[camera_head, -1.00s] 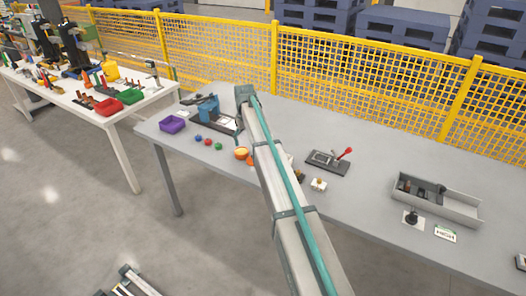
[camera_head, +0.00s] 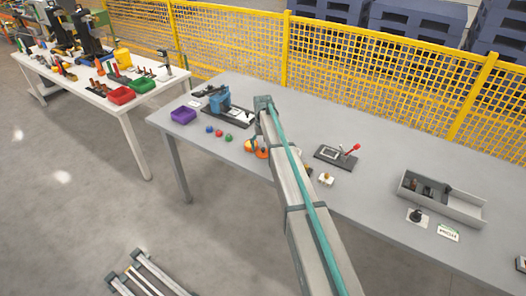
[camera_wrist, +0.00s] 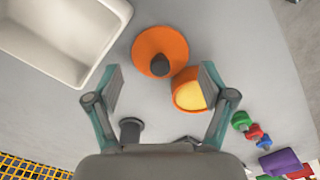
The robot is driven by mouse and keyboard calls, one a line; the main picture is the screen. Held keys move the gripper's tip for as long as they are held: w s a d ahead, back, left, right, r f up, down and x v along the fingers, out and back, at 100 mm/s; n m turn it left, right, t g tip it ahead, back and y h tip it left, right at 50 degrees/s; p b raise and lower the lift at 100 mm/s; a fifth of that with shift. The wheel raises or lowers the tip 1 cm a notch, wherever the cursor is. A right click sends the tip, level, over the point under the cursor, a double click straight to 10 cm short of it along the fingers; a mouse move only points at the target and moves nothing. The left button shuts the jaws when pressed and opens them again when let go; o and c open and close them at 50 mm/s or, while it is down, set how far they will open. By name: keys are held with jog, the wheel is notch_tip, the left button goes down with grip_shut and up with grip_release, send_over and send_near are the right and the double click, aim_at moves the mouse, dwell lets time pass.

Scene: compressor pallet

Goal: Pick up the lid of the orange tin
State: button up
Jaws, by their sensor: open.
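The lid of the orange tin is a flat orange disc (camera_wrist: 172,42) with a dark round knob in its middle, lying on the table in the wrist view. The open orange tin (camera_wrist: 181,99), yellow inside, stands beside it at the lower right. My gripper (camera_wrist: 162,83) is open and empty, its fingers spread above the table, with the lid showing between and beyond the fingertips. The right finger overlaps the tin's edge in the picture. In the head view the tin (camera_head: 249,146) shows just left of my arm, which hides my gripper.
A pale bin (camera_wrist: 62,38) is close to the lid at the upper left. A dark round-topped piece (camera_wrist: 131,130) is near the left finger. Red, green and blue knobs (camera_head: 219,133) and a purple box (camera_head: 183,115) lie left of the tin. A grey tray (camera_head: 440,205) stands far right.

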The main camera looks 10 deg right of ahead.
aim_at(263, 151)
jog(key=shift+f, duration=1.2)
grip_shut()
